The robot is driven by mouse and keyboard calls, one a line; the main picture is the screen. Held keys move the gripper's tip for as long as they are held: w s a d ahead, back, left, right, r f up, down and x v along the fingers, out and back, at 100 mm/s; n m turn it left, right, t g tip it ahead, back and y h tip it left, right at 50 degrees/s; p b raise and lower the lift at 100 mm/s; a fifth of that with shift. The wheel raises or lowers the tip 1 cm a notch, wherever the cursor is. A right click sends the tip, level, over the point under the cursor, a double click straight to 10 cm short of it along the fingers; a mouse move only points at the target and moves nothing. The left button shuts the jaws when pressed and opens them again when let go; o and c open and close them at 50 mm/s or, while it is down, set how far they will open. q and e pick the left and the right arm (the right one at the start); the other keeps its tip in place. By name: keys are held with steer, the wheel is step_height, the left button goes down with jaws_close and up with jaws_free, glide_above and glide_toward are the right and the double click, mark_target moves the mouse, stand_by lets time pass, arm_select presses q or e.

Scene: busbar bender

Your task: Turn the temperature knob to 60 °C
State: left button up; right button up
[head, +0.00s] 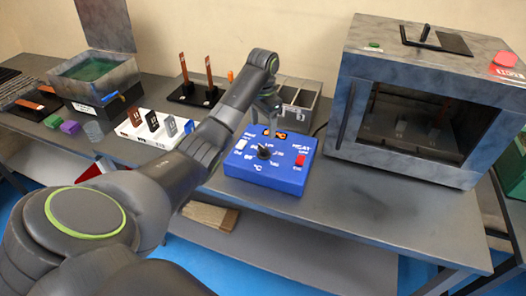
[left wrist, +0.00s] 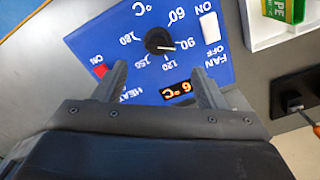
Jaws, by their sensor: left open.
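The blue control box (head: 266,176) stands on the table in front of my left arm. Its round black temperature knob (head: 264,152) is on the top face, inside a ring of printed numbers. In the left wrist view the knob (left wrist: 159,41) has a white pointer mark directed close to the 90 label. My right gripper is out of view.
A red heat switch (head: 300,161) and a white fan switch (head: 241,144) flank the knob. A grey oven (head: 400,125) stands to the right, and a white rack (head: 150,131) with upright plates to the left. Bare table (head: 370,200) lies in front of the oven.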

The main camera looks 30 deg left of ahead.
mark_target(263, 148)
arm_select(q)
step_height(263, 148, down, 9)
steer(key=shift+r+p, duration=0.2)
steer(key=shift+p, duration=0.15)
steer(key=shift+r, duration=0.1)
steer(key=c, duration=1)
